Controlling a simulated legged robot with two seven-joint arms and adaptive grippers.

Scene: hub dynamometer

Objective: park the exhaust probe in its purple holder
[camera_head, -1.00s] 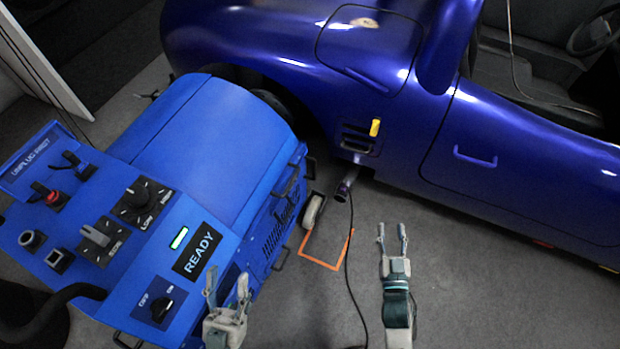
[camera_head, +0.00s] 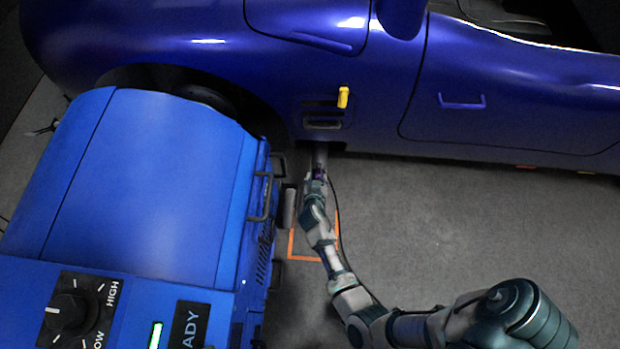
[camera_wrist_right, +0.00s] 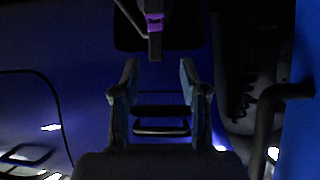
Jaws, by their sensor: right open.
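The exhaust probe (camera_head: 319,172) shows as a small dark piece with purple at the mouth of the side exhaust pipe (camera_head: 320,155), under the car. In the right wrist view, the dark probe with its purple band (camera_wrist_right: 154,22) is at the top centre, just beyond the fingertips. My right gripper (camera_head: 316,178) has reached the probe's end and partly hides it. In the right wrist view its two fingers (camera_wrist_right: 159,75) stand apart with nothing between them. My left gripper is out of view. I cannot make out a purple holder.
The blue dynamometer (camera_head: 140,190) stands close on the left, with handles (camera_head: 263,195) near my right arm. A thin cable (camera_head: 340,225) runs down past an orange floor outline (camera_head: 292,245). Floor at right is open.

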